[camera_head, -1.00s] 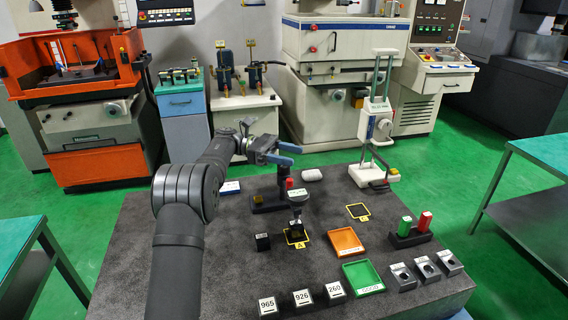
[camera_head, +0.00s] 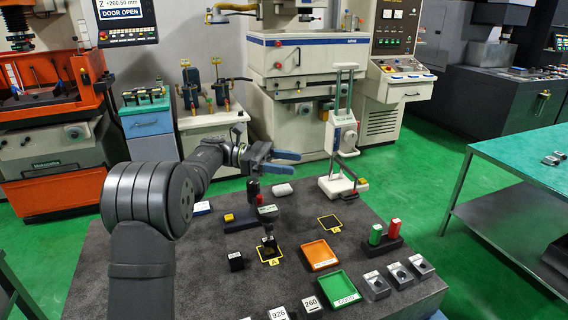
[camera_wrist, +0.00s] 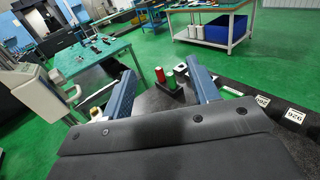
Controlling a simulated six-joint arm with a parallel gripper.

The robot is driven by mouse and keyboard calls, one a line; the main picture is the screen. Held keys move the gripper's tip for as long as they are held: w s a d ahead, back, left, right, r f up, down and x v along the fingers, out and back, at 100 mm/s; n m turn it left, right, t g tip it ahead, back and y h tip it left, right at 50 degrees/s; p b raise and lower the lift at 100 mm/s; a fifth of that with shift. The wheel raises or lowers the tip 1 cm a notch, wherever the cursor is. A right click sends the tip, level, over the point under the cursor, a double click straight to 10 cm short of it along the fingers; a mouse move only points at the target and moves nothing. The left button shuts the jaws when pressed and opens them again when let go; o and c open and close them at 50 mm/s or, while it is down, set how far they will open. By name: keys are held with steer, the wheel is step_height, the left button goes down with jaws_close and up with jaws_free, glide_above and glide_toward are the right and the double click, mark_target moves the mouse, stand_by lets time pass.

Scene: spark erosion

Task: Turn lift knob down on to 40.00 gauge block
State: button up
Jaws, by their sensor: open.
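The white height gauge (camera_head: 342,128) stands upright at the back right of the dark table, its carriage between two posts. A grey round knob (camera_head: 349,137) shows on the carriage's right side; I take it for the lift knob. In the wrist view the gauge (camera_wrist: 40,95) is at the left edge. My gripper (camera_head: 287,162), with blue fingers, is open and empty, left of the gauge and apart from it. Its fingers also show in the wrist view (camera_wrist: 160,66). A small dark labelled block (camera_head: 236,261) stands at front left; I cannot read a 40.00 mark on any block.
A dark stand with a labelled head (camera_head: 267,213) rises below my gripper. Orange (camera_head: 320,255) and green (camera_head: 341,287) trays, a holder with green and red pieces (camera_head: 385,236) and several grey blocks occupy the front right. A yellow-outlined square (camera_head: 329,222) lies before the gauge.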

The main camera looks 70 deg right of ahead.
mark_target(249, 184)
steer(key=shift+c, duration=1.4)
steer(key=w+a+f+n+t+h, duration=1)
steer(key=w+a+n+t+h, duration=0.4)
steer(key=w+a+t+h, duration=0.1)
steer(key=s+d, duration=0.1)
steer(key=d, duration=0.4)
steer(key=s+d, duration=0.1)
steer(key=d, duration=0.5)
steer(key=s+d, duration=0.1)
steer(key=d, duration=0.5)
steer(key=shift+s+d+f, duration=0.1)
steer(key=shift+s, duration=0.2)
steer(key=shift+g, duration=0.3)
steer(key=c, duration=0.7)
